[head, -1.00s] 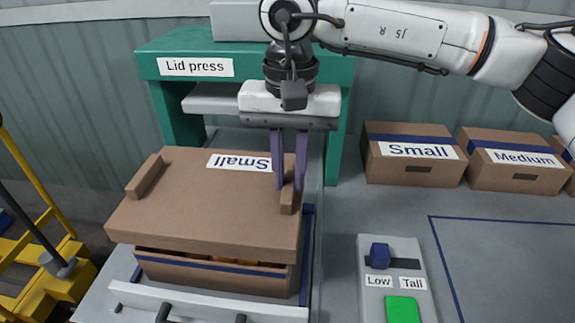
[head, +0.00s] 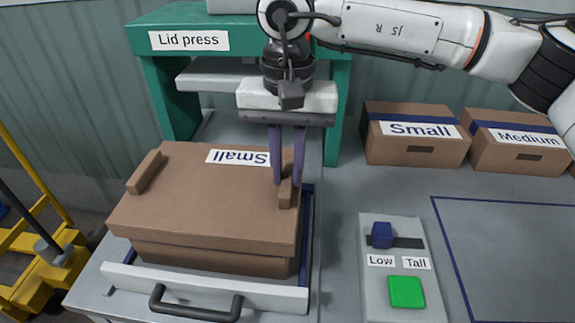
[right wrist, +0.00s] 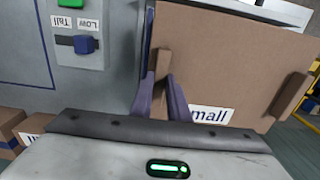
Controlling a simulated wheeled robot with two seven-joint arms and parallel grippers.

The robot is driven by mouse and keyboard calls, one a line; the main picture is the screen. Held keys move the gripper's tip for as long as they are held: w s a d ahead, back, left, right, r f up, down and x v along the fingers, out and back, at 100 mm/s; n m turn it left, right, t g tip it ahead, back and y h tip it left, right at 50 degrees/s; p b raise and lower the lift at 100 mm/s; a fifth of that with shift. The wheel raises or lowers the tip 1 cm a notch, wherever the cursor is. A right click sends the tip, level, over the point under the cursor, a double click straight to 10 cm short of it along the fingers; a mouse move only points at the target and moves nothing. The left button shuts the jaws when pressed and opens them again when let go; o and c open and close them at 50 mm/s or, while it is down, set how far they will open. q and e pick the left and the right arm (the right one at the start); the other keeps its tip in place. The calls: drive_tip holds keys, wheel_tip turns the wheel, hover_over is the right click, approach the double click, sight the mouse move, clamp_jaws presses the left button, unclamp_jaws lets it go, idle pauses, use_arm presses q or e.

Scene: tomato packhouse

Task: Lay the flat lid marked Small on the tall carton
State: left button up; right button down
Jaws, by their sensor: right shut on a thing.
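The flat brown lid marked Small (head: 205,200) lies over the carton (head: 215,260), which stands on the tray of the lid press. The lid looks about level and no gap shows at the front. The carton's contents and most of its walls are hidden. My right gripper (head: 287,180) points down and is shut on the lid's right-hand grip bar. In the right wrist view the fingers (right wrist: 160,82) pinch that bar, and the lid (right wrist: 225,60) spreads to the right. My left gripper is not in view.
The green lid press (head: 165,85) stands behind the carton. A control box (head: 377,300) with a blue slider and green button is to the right. Closed cartons marked Small (head: 390,150) and Medium (head: 500,165) stand at the back right. A yellow frame (head: 45,255) is at left.

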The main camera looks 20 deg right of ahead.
drive_tip(key=c, duration=1.6)
unclamp_jaws()
